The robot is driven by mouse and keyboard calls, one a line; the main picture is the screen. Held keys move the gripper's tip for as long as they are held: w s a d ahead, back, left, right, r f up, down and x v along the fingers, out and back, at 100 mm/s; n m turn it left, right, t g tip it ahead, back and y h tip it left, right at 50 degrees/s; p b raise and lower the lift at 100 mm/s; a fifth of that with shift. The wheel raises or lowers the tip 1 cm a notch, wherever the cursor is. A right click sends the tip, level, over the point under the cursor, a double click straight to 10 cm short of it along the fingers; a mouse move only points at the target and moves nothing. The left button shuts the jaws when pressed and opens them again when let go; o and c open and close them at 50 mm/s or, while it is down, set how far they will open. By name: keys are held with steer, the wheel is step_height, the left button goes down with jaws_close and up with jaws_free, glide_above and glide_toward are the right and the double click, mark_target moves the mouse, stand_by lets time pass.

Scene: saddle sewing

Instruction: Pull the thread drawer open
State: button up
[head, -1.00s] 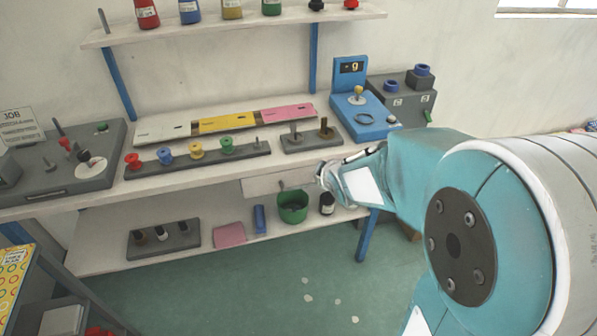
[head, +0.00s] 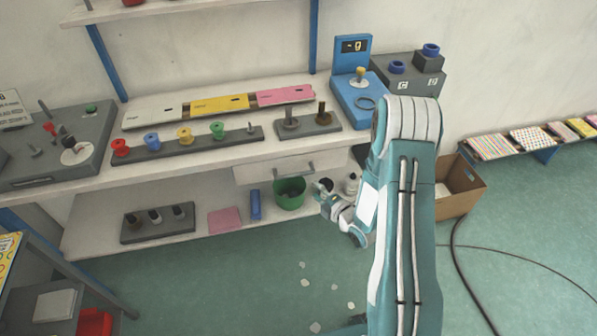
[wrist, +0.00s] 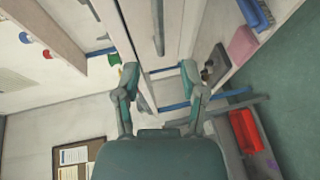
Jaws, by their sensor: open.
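The thread drawer (head: 255,173) is a pale front under the workbench top, with a grey bar handle (head: 293,171). It looks shut, flush under the bench. My gripper (head: 323,197) is open and empty, low and to the right of the handle in the head view, apart from it. In the wrist view my gripper (wrist: 160,84) has its two fingers spread. A pale panel with a dark bar shows beyond and between them; I cannot tell for certain whether that bar is the handle. My forearm hides part of the bench's right end.
A green pot (head: 289,196) and small bottles stand on the lower shelf below the drawer. Colored spools on a grey rack (head: 190,145) and a blue device (head: 362,110) stand on the bench. A cardboard box (head: 455,205) is at right.

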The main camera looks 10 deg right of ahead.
mark_target(295, 175)
steer(key=x, duration=1.1)
steer(key=shift+a, duration=0.1)
steer(key=shift+c, duration=0.4)
steer(key=shift+s, duration=0.1)
jaws_close()
